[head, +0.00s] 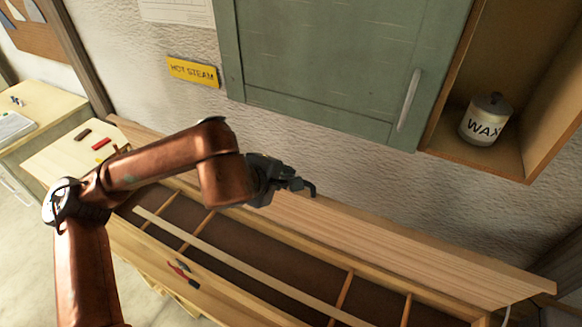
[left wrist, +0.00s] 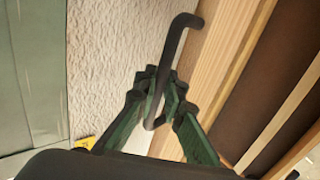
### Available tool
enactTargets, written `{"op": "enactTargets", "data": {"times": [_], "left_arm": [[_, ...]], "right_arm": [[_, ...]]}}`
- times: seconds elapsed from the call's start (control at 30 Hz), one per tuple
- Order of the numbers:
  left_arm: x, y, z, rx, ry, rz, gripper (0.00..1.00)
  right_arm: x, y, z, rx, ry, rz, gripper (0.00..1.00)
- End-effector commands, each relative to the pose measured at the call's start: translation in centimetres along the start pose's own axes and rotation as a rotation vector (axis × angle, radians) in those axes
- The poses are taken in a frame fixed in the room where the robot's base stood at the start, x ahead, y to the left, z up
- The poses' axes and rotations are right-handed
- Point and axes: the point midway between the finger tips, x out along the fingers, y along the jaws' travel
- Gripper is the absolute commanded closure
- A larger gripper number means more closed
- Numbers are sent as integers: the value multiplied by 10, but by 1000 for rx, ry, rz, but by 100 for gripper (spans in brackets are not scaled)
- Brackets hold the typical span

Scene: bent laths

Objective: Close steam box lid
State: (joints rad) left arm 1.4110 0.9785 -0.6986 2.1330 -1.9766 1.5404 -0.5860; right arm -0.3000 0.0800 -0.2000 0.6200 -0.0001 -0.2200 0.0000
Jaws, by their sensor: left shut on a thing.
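The steam box (head: 200,289) is a long wooden trough, open on top, with a dark inside and thin cross slats. Its lid (head: 420,246) is a long pale board raised along the back edge, by the wall. A pale lath (head: 247,266) lies lengthwise over the slats. My left gripper (head: 290,184) is above the lid's middle, shut on a dark bent handle (left wrist: 176,62). The handle's tip (head: 311,188) sticks out past the fingers in the head view. Where the handle meets the lid is hard to see. My right gripper is out of view.
A green cabinet (head: 330,65) hangs above, beside an open shelf with a wax tin (head: 486,118). A yellow "HOT STEAM" sign (head: 192,72) is on the wall. Small red and dark blocks (head: 91,137) lie at the left end. A red-handled tool (head: 184,274) lies at the box's front.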

Motion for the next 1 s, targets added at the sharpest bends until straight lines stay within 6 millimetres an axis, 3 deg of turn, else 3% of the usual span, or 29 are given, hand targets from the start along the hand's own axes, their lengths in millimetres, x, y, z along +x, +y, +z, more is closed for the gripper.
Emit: {"op": "enactTargets", "data": {"times": [0.2, 0.57, 1.0], "left_arm": [[-19, -30, 0, 3, 0, -9, 100], [-34, -52, 0, 1, -1, -9, 100], [-59, -109, 0, 1, -1, -8, 100]], "right_arm": [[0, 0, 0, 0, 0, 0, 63], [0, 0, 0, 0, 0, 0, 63], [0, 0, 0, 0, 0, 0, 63]]}}
